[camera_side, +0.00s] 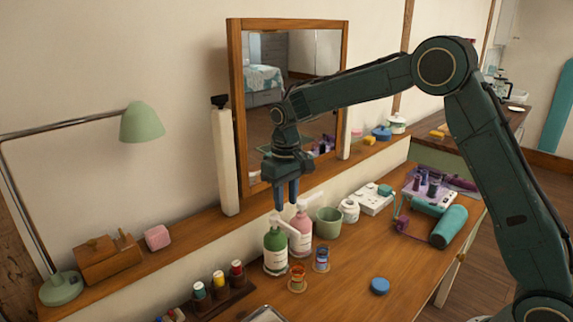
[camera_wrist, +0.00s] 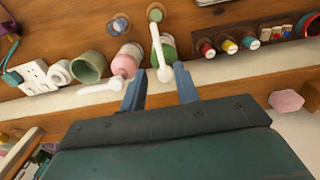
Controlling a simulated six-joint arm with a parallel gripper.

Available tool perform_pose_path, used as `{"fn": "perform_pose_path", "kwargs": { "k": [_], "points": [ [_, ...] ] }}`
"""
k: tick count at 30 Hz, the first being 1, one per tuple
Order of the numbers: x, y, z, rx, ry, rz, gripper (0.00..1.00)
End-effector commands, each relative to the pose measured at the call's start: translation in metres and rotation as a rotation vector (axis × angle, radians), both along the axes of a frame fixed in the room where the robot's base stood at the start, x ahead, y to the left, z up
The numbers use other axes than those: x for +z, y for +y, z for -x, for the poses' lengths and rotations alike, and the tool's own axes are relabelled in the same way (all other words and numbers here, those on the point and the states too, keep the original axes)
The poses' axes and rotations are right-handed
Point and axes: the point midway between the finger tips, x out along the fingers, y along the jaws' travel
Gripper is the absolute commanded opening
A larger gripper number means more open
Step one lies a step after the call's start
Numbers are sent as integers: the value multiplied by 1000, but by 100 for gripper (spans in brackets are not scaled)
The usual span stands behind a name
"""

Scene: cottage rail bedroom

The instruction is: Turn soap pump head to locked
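A green soap bottle (camera_side: 275,255) with a white pump head stands upright on the desk; its long spout (camera_wrist: 157,45) points away from the wall. A pink bottle (camera_side: 301,240) stands beside it, its white spout (camera_wrist: 98,88) pointing right along the wall in the side view. My gripper (camera_side: 286,205) points down just above the green bottle. In the wrist view its fingers (camera_wrist: 160,92) are apart and empty, with the green bottle's pump head (camera_wrist: 165,74) lying between the tips in the picture. I cannot tell whether they touch it.
A green cup (camera_side: 328,222), a white jar (camera_side: 349,211) and small glass pieces (camera_side: 297,278) stand close to the bottles. A rack of colored bottles (camera_side: 219,290) is at the left. A mirror (camera_side: 234,100) stands behind.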

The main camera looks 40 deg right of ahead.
Motion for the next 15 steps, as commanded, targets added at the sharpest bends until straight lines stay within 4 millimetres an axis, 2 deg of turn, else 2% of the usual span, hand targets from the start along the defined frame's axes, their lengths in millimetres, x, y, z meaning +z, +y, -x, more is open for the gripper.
{"fn": "perform_pose_path", "kwargs": {
  "k": [6,15],
  "points": [
    [-34,0,1,0,3,1,31],
    [-58,0,0,0,1,1,31]
  ]
}}
